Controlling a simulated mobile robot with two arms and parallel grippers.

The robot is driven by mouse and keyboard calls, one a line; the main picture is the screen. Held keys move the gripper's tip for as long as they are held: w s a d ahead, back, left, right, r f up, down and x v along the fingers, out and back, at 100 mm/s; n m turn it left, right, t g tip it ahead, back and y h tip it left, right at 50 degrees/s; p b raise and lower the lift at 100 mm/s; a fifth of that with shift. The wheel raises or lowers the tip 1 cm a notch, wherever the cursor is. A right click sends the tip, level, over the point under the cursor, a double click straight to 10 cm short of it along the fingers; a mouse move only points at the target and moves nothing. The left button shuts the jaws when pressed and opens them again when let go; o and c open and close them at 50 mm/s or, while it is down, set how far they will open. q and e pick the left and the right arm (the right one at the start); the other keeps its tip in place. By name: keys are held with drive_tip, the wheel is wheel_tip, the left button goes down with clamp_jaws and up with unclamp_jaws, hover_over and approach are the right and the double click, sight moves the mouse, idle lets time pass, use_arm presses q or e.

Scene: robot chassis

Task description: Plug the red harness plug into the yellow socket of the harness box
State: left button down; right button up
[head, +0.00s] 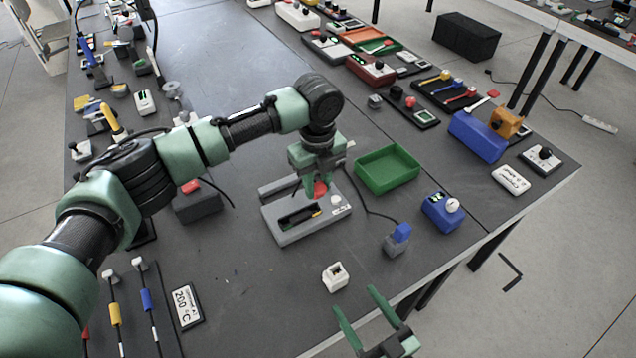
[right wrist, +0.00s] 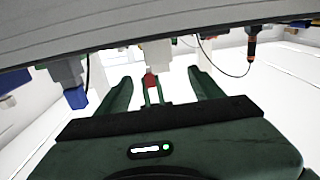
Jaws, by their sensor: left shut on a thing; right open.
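A red plug (head: 321,188) is between the fingers of my left gripper (head: 318,186), which is shut on it just above the grey harness box (head: 282,237). The box has a dark slot, a small yellow mark (head: 316,213) and a white knob. I cannot clearly make out a yellow socket, and the plug looks apart from the slot. My right gripper (head: 355,300) is open and empty at the table's front edge.
A white block (head: 335,277) stands between the box and my right gripper. A grey block with a blue top (head: 400,232), trailing a black cable, is to the right. A green tray (head: 387,170) lies behind it. A dark grey block (head: 197,206) with a red top is left.

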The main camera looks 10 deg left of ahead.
use_arm(q)
drive_tip(key=shift+r, duration=0.15)
use_arm(e)
drive_tip(key=shift+r, duration=0.4)
drive_tip(key=shift+f, duration=0.1)
